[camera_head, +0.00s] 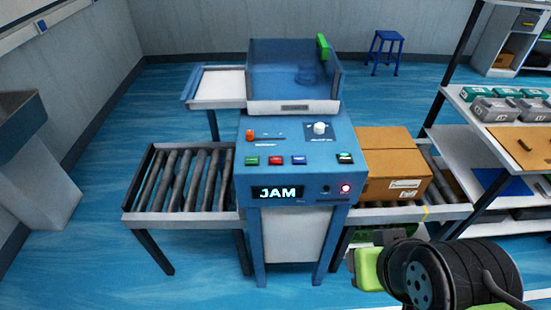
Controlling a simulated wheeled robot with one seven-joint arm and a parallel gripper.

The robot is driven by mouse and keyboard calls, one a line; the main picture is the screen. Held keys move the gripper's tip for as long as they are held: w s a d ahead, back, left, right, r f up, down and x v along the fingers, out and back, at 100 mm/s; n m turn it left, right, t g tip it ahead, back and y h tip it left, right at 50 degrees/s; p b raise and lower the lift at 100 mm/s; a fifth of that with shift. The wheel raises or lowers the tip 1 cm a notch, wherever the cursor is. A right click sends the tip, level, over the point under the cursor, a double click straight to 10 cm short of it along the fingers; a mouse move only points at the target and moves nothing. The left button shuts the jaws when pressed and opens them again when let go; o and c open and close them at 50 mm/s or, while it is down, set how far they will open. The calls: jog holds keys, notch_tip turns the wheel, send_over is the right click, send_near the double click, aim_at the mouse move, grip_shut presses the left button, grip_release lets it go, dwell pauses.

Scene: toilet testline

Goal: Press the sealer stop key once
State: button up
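The blue sealer (295,215) stands in the middle, with a sloped control panel on top. Its display (277,193) reads JAM in white letters. A row of keys runs above the display: a green key (252,161), a red key (275,160), a blue key (299,160) and, further right, another green key (345,158). Key labels are too small to read, so the stop key cannot be confirmed; the red one stands out. My black and green arm is at the lower right, apart from the panel. My gripper (370,268) seems to be at its left end; its fingers cannot be made out.
A cardboard box (385,180) sits on the conveyor right of the sealer. An empty roller conveyor (185,180) is on the left. Shelves (500,140) stand right.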

grip_shut()
dwell(1.5)
